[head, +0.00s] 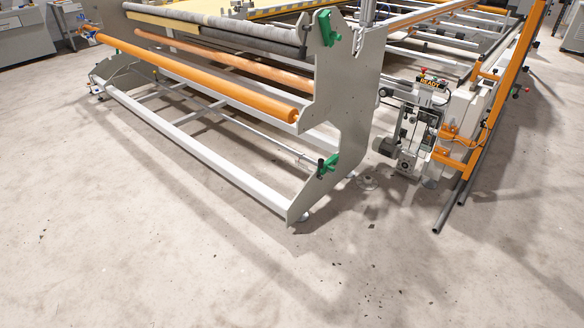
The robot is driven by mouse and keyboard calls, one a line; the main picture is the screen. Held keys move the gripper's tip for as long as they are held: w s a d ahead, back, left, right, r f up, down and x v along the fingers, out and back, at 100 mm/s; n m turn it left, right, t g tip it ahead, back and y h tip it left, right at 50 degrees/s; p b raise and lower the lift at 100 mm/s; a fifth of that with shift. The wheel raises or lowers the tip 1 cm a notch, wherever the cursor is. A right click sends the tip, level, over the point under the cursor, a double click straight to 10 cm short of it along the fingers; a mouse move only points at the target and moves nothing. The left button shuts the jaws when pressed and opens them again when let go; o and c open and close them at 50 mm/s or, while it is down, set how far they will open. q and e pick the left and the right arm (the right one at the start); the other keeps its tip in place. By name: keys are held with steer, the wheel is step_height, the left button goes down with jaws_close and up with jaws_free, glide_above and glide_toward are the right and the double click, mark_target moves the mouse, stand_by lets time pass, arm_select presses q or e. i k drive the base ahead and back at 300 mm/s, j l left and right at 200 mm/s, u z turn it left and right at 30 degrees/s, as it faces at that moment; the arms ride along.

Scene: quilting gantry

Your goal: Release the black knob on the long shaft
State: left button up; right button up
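A green bracket (329,164) sits low on the grey end plate (345,95) of the gantry. A small dark knob-like part (320,163) shows at its left side, by the end of a long thin grey shaft (262,139) that runs back to the left. A second green bracket (326,28) is at the top of the same plate, near the end of a dark grey roller (225,28). The knob is too small to tell whether it is tight or loose. Neither of my grippers is in view.
An orange roller (205,75) and a white lower beam (195,147) span the frame left of the plate. A machine head (418,125) and orange rails (487,90) stand at the right. The concrete floor (190,255) in front is clear apart from small dark scraps.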

mark_target(320, 162)
steer(key=i+j+z, duration=0.4)
steer(key=i+l+u, duration=0.1)
steer(key=i+l, duration=0.75)
steer(key=i, duration=0.3)
steer(key=i+l+u, duration=0.15)
steer(key=i+l, duration=0.8)
steer(key=i, duration=0.15)
